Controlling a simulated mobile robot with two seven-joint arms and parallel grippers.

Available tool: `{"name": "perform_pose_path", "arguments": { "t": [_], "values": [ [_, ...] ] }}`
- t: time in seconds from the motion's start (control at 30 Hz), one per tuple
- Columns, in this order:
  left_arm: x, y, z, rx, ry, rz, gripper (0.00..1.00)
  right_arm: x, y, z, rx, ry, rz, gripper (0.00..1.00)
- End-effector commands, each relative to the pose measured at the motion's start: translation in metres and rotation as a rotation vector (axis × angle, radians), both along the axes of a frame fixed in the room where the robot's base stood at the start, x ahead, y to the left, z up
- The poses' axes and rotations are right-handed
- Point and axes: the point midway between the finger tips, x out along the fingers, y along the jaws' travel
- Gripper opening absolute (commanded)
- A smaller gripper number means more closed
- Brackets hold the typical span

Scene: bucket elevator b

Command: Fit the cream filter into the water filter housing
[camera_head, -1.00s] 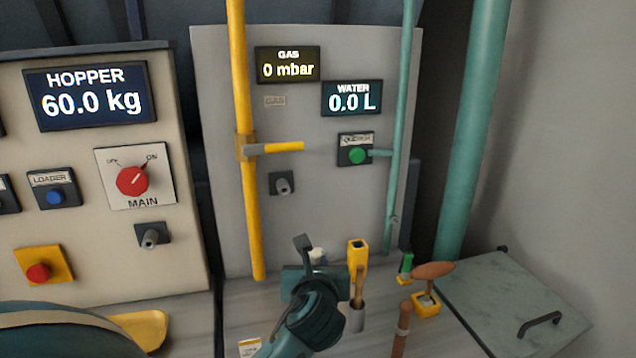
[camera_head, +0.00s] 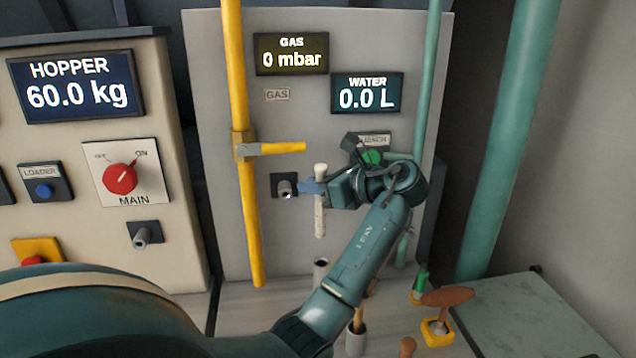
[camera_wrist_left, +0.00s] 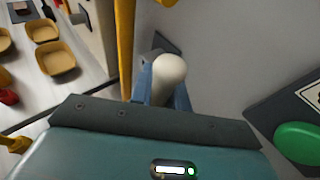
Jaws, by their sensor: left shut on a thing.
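The cream filter (camera_head: 320,222) is a long, thin, pale rod. It hangs upright in front of the grey panel. My left gripper (camera_head: 318,188) is shut on its upper part. In the left wrist view the filter's rounded cream end (camera_wrist_left: 170,70) shows between the blue fingers (camera_wrist_left: 165,92). A pale open-topped cylinder (camera_head: 321,270) stands below the filter, apart from it. I cannot tell which thing is the water filter housing; my left arm covers part of the panel and the thin teal water pipe (camera_head: 427,90). My right gripper is not in view.
The yellow gas pipe (camera_head: 246,210) with its lever (camera_head: 280,148) is left of the filter. A grey knob (camera_head: 285,188) is close to my fingers. A grey cup (camera_head: 356,341), a green item (camera_head: 420,282) and a wooden-handled tool (camera_head: 446,298) stand on the counter.

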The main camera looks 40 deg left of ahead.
Motion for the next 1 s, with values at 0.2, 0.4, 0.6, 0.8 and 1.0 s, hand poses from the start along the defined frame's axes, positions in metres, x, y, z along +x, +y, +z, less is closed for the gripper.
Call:
{"name": "perform_pose_path", "arguments": {
  "t": [0.2,0.4,0.6,0.8,1.0],
  "values": [
    [0.001,-0.003,-0.001,-0.006,-0.001,-0.004,0.00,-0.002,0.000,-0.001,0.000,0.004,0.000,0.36],
    [0.000,-0.003,-0.017,-0.005,0.002,-0.004,0.00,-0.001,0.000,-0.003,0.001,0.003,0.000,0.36],
    [0.001,-0.003,-0.037,-0.005,0.001,-0.005,0.00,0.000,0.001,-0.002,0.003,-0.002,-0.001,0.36],
    [0.001,-0.003,-0.051,-0.005,0.000,-0.005,0.00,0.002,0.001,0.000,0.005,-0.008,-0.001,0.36],
    [0.001,-0.003,-0.057,-0.005,0.000,-0.004,0.00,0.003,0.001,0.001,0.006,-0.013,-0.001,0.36]
  ]
}}
